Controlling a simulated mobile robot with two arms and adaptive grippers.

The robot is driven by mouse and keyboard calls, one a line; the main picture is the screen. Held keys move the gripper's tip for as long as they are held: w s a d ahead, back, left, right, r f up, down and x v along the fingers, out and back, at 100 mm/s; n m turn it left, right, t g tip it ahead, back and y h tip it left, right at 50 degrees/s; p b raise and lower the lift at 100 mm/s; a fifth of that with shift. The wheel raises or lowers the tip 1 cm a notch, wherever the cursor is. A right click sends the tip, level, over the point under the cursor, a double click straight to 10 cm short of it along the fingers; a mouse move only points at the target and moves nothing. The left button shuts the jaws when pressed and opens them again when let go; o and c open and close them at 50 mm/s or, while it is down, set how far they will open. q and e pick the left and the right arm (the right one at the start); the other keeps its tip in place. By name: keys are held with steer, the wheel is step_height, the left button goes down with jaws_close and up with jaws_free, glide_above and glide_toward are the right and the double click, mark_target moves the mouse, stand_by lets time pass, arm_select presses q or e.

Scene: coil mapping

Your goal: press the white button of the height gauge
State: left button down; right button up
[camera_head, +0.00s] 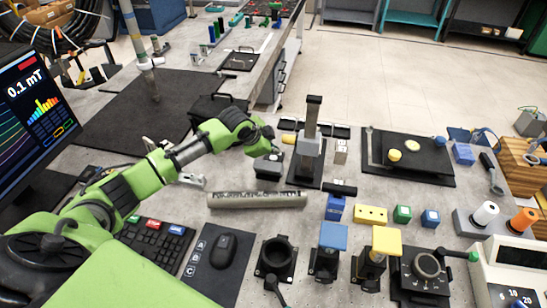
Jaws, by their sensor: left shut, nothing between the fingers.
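What looks like the height gauge is an upright stand with a dark column and a grey block (309,146) on a black base (304,178), right of centre. I cannot make out its white button at this size. My left gripper (266,138), on the green arm from the left, is shut and empty. It shows just left of the stand, above and behind a small dark block (268,166). I cannot tell whether it touches anything. My right gripper is not in view.
A black tray (407,170) with yellow discs is further right. Coloured blocks and fixtures fill the front right. A monitor (30,110) stands left.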

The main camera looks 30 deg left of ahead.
mark_target(273, 158)
arm_select(q)
steer(key=shift+f, duration=0.15)
steer(key=shift+f, duration=0.3)
steer(key=shift+f, duration=0.45)
stand_by(0.9)
steer(key=shift+r+p, duration=0.9)
steer(key=shift+p, duration=0.05)
step_height(273, 158, up, 5)
steer(key=p, duration=0.5)
stand_by(0.6)
